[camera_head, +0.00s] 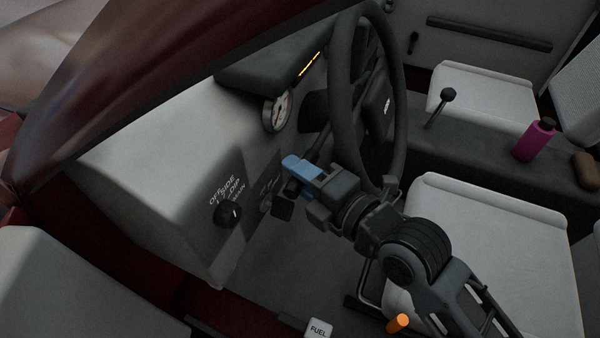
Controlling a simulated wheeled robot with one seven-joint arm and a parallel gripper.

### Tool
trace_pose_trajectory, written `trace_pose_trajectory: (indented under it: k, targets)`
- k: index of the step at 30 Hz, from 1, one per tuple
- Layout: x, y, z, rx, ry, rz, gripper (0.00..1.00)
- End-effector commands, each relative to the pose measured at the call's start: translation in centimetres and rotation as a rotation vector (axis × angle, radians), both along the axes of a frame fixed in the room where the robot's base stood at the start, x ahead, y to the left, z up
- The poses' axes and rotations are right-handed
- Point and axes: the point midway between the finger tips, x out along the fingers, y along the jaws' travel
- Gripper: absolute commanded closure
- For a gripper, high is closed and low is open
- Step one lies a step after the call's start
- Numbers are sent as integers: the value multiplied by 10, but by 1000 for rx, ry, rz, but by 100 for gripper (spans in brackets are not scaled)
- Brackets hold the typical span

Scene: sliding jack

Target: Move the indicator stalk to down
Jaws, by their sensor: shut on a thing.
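The indicator stalk (323,141) is a thin dark rod below the gauge, on the left side of the steering wheel (335,100). Its upper part shows. Its lower end is hidden at my gripper. My gripper (293,180) has a blue finger and a dark finger and is at the stalk's end, shut on it. The exact contact between the fingers and the stalk is too small and dark to see.
The seat (480,240) is at lower right. A gear lever (448,95), a purple bottle (534,141) and a brown object (585,168) are at right. A FUEL block (319,328) is at the bottom.

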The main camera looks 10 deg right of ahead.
Motion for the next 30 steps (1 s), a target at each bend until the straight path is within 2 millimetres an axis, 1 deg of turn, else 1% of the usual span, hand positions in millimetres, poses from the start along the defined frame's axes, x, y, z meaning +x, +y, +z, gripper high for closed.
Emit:
trace_pose_trajectory:
  k: [8, 11, 21, 24, 30]
  targets:
    - [0, 0, 0, 0, 1, 0, 100]
    - [1, 1, 5, 7, 11, -6, 100]
    - [10, 8, 33, 76, 115, -66, 100]
    - [12, 10, 38, 95, 142, -80, 100]
    - [14, 11, 39, 109, 165, -94, 100]
